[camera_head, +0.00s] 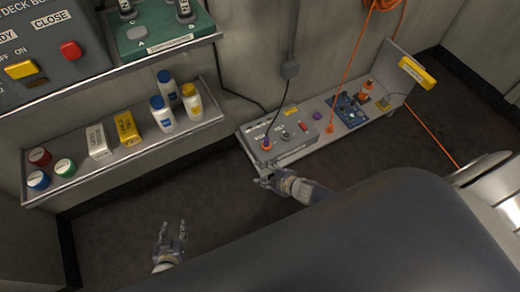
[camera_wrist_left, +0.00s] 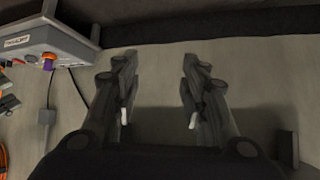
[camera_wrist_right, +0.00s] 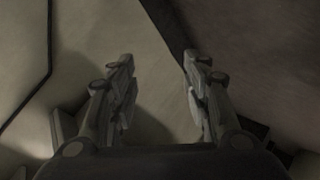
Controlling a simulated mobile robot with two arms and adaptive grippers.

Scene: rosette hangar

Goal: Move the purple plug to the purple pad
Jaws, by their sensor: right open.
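A small purple and orange piece (camera_head: 267,145) stands on the left of the grey box (camera_head: 283,133) on the low shelf. It also shows at the box's edge in the left wrist view (camera_wrist_left: 48,63). A second small purple piece (camera_head: 317,115) is on the shelf right of the box. I cannot tell for sure which is the plug or the pad. My right gripper (camera_head: 266,181) is open and empty, just in front of the shelf, below the grey box. My left gripper (camera_head: 173,232) is open and empty over the dark floor, farther left.
The left shelf (camera_head: 150,144) holds bottles, boxes and coloured caps. A blue panel (camera_head: 347,111), an orange cable (camera_head: 350,65) and a yellow block (camera_head: 417,72) are at the right of the low shelf. The floor (camera_head: 130,215) between the shelves and me is clear.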

